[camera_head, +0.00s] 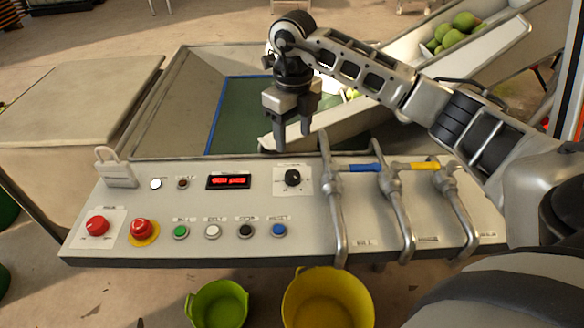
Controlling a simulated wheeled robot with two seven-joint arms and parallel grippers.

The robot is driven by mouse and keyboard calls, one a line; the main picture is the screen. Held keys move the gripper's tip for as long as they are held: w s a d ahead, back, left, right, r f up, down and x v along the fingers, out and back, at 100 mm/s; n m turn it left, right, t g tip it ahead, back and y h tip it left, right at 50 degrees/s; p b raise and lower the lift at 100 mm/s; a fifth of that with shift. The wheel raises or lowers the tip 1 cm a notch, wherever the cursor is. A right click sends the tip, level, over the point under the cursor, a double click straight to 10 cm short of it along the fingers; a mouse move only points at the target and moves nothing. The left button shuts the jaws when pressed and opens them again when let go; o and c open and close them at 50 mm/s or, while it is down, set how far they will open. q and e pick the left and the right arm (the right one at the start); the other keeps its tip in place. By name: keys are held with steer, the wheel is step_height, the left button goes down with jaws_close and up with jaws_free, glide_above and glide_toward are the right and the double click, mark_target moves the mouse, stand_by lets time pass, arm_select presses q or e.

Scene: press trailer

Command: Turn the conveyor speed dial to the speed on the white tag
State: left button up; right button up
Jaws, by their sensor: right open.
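The conveyor speed dial (292,178) is a black knob on a white plate in the upper middle of the sloped control panel (200,205). Its markings are too small to read. My right gripper (292,142) hangs from the arm coming in from the right. Its fingers point down, parted and empty, above and just behind the dial in the picture, apart from it. I cannot make out a white tag with a legible speed. My left gripper is not in view.
Three metal pipes with levers, one blue (364,167) and one yellow (425,166), stand right of the dial. A red display (229,181) and several buttons lie left. A padlock-shaped piece (115,170) stands at the panel's left. Green (217,305) and yellow (327,300) buckets stand in front.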

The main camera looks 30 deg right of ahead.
mark_target(293, 174)
step_height(293, 174, down, 11)
stand_by(0.3)
steer(key=c, duration=1)
